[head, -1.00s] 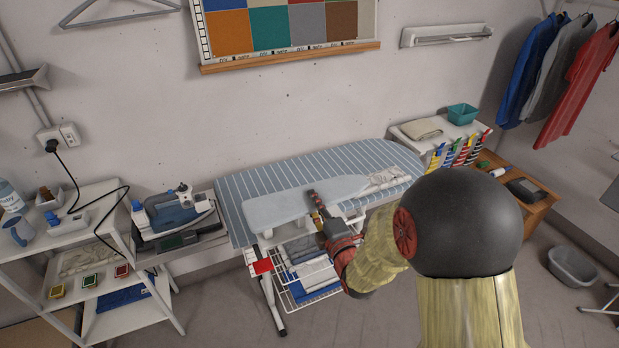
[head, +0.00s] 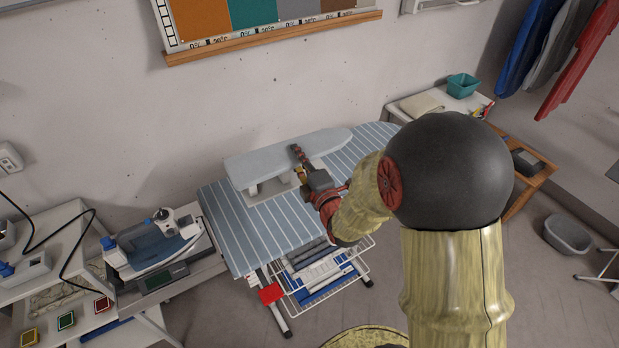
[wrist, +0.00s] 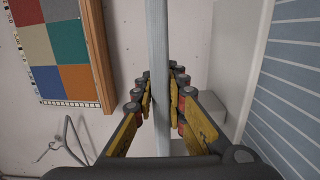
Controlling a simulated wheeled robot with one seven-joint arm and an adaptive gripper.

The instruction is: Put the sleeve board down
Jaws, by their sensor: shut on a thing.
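The sleeve board (head: 325,143) is a pale grey-blue padded board on a light stand. In the head view it shows over the back left part of the striped ironing board (head: 235,225), roughly level. My gripper (head: 299,162) is shut on its near long edge, about midway along. In the wrist view the sleeve board (wrist: 160,50) is a thin upright strip between the two fingers of my gripper (wrist: 161,105). Its base (wrist: 235,45) is close to the striped cover (wrist: 285,100); I cannot tell whether they touch. My arm hides part of the ironing board's right side.
An iron (head: 155,243) stands on a rest to the left of the ironing board. A wire rack (head: 325,275) with folded cloth hangs below it. The wall with a colour chart (head: 245,15) is close behind. Striped cover lies bare in front of the sleeve board.

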